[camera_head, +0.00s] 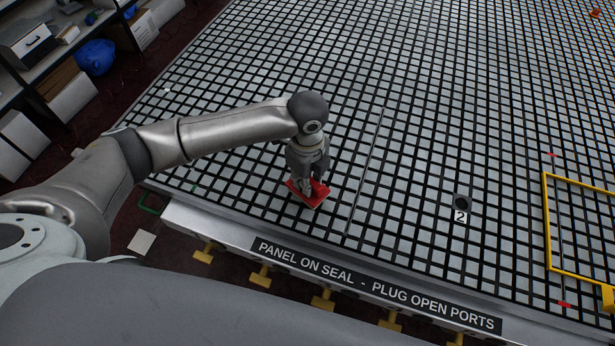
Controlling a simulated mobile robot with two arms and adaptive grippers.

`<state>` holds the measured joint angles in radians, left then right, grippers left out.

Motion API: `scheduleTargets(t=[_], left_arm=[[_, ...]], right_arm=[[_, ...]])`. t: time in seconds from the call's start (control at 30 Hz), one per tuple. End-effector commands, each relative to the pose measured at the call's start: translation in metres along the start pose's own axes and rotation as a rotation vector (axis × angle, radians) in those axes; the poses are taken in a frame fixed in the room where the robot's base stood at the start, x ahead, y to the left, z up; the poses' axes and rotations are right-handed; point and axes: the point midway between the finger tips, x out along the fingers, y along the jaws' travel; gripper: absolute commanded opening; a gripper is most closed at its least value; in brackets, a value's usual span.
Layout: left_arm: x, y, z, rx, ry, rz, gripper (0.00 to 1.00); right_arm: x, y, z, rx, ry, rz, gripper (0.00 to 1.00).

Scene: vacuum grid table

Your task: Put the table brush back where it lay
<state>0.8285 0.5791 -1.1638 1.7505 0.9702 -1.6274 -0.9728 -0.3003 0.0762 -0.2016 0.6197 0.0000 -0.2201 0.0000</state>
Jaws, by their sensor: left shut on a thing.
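My left gripper (308,184) points down over the front part of the vacuum grid table (400,130). It is shut on a red thing (318,194), which looks like the table brush. The red thing is at or just above the grid surface, near the front edge; I cannot tell whether it touches. The gripper hides part of it, and no bristles can be made out. My right gripper is not in view.
A black port marked 2 (461,204) is right of the gripper. A yellow frame (547,225) lies at the far right. Yellow handles (261,275) line the front edge. A shelf with boxes (52,60) and a blue object (96,57) stands at the left. The grid around the gripper is clear.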

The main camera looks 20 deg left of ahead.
Motion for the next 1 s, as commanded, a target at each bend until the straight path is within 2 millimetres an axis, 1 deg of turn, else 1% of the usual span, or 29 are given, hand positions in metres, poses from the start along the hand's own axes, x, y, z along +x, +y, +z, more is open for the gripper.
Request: scheduleTargets(t=[0.03,0.13,0.47,0.5,0.63,0.9,1.0], left_arm=[[0.002,-0.0007,0.0001,-0.001,0.001,-0.001,0.0],[0.0074,-0.0008,0.0002,0.0,0.0,-0.003,0.0],[0.0111,-0.0009,-0.0002,0.0,0.0,-0.003,0.0],[0.0108,-0.0009,-0.0001,0.0,0.0,-0.003,0.25],[0.0109,-0.0007,-0.0001,0.0,0.0,-0.003,0.41],[0.0105,-0.0007,0.0,-0.001,0.0,-0.003,0.41],[0.0068,-0.001,0.0001,-0.001,0.0,-0.004,0.41]], right_arm=[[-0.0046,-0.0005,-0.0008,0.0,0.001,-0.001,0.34],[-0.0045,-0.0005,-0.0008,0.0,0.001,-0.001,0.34],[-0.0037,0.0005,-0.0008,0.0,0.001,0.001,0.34],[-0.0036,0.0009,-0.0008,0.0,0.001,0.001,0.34],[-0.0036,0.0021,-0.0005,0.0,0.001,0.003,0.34],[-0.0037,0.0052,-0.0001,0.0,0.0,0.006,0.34],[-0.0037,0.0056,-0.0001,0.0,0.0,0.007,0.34]])
